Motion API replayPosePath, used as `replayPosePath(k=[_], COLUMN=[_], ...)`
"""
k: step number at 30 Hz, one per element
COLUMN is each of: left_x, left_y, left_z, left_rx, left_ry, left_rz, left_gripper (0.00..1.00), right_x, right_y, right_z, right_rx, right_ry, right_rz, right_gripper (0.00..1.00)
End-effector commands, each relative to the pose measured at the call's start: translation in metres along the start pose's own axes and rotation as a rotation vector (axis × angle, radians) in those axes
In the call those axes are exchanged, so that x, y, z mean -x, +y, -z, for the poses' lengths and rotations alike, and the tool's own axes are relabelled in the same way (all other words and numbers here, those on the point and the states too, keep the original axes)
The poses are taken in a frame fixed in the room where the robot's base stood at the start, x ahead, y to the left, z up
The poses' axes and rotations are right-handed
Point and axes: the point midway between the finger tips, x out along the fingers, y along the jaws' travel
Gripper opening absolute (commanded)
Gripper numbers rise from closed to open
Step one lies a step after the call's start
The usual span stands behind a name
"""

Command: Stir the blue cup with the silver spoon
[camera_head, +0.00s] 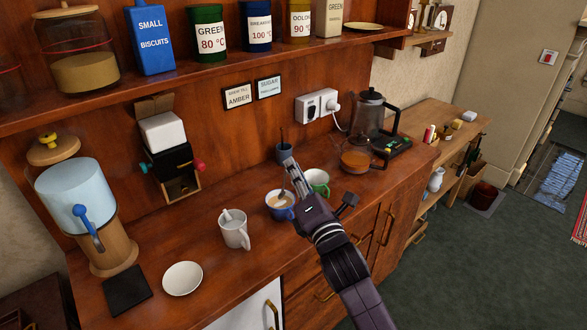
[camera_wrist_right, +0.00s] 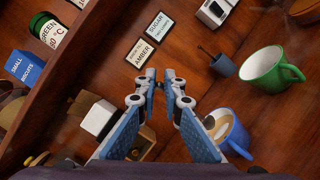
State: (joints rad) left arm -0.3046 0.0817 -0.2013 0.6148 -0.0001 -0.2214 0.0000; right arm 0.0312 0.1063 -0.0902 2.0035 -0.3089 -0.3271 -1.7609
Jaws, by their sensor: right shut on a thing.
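The blue cup (camera_head: 281,213) stands upright on the wooden counter with a tan drink in it. It also shows in the right wrist view (camera_wrist_right: 240,137), partly behind a finger. My right gripper (camera_head: 291,168) is above and just behind the cup, its fingers shut on the silver spoon. My left gripper is out of view.
A white mug (camera_head: 235,232) stands left of the blue cup, and a green mug (camera_head: 318,178) close on its right. A small grey-blue pot (camera_head: 284,153) is behind. A white saucer (camera_head: 182,278) lies front left. A coffee maker (camera_head: 368,120) stands back right.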

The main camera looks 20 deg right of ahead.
Motion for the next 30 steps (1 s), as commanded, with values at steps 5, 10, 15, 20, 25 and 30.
replayPosePath(k=[5, 10, 15, 20, 25, 30], left_x=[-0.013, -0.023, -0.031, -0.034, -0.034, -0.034], left_y=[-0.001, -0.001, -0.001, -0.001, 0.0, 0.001], left_z=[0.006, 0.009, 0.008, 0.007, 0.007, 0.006], left_rx=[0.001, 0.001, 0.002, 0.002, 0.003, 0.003], left_ry=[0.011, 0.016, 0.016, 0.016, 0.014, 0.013], left_rz=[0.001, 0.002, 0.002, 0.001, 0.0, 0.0], left_gripper=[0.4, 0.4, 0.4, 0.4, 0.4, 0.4], right_x=[-0.001, -0.001, -0.002, -0.002, -0.002, -0.002], right_y=[-0.014, -0.025, -0.034, -0.037, -0.037, -0.037], right_z=[0.011, 0.018, 0.025, 0.028, 0.028, 0.028], right_rx=[0.0, 0.0, -0.001, 0.0, 0.0, 0.0], right_ry=[0.0, -0.001, 0.0, -0.001, -0.001, -0.001], right_rz=[0.0, -0.001, 0.0, 0.0, 0.0, 0.0], right_gripper=[0.0, 0.0, 0.0, 0.0, 0.0, 0.0])
